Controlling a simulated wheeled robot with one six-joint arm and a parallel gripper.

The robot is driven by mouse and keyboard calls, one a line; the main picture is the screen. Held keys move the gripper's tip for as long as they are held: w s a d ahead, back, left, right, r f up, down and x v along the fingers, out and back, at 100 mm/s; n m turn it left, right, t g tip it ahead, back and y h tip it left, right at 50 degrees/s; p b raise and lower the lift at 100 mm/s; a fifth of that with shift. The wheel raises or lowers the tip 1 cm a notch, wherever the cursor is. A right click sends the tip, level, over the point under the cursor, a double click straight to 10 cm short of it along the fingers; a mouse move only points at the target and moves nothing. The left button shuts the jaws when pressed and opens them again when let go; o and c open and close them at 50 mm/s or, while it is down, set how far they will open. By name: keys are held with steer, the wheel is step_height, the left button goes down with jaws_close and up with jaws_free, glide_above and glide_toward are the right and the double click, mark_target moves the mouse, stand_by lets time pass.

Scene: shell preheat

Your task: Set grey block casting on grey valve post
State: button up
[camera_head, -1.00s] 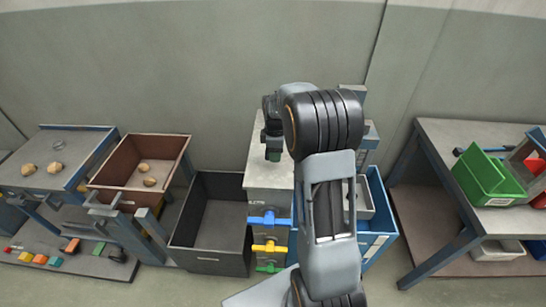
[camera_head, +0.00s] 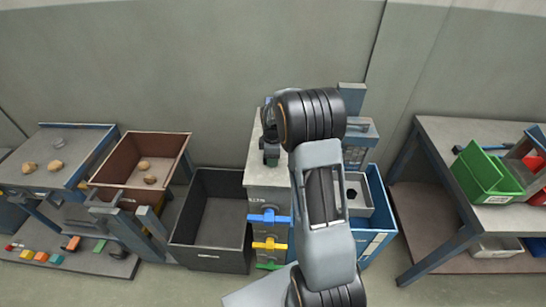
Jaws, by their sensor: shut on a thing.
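My gripper (camera_head: 271,152) is above the top of a light grey cabinet (camera_head: 262,174), seen from behind and partly covered by my arm. It is shut on a small dark thing, taken as the grey block casting; its shape is mostly hidden by the jaws. On the cabinet's front are a blue valve handle (camera_head: 269,217), a yellow one (camera_head: 269,244) and a green one (camera_head: 269,265), one below another. I cannot make out which part is the grey valve post, nor whether the held thing touches the cabinet top.
A dark open bin (camera_head: 205,259) stands left of the cabinet, and a brown bin (camera_head: 117,195) holds several tan lumps. A blue bin (camera_head: 372,243) and a grey tray (camera_head: 358,208) lie right of my arm. A green bin (camera_head: 481,174) stands on the right table.

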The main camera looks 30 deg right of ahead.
steer(key=o, duration=1)
steer(key=shift+f, duration=0.1)
step_height(320, 180, up, 12)
steer(key=s+a+r+m+t, duration=0.2)
steer(key=s+a+r+m, duration=0.35)
steer(key=s, duration=0.25)
steer(key=s+a+f+m+t, duration=0.1)
steer(key=s+a+m, duration=0.2)
steer(key=s, duration=0.4)
steer(key=s+a+m+t, duration=0.1)
steer(key=s+a+m, duration=0.2)
steer(key=s, duration=0.3)
steer(key=shift+s+f+m, duration=0.35)
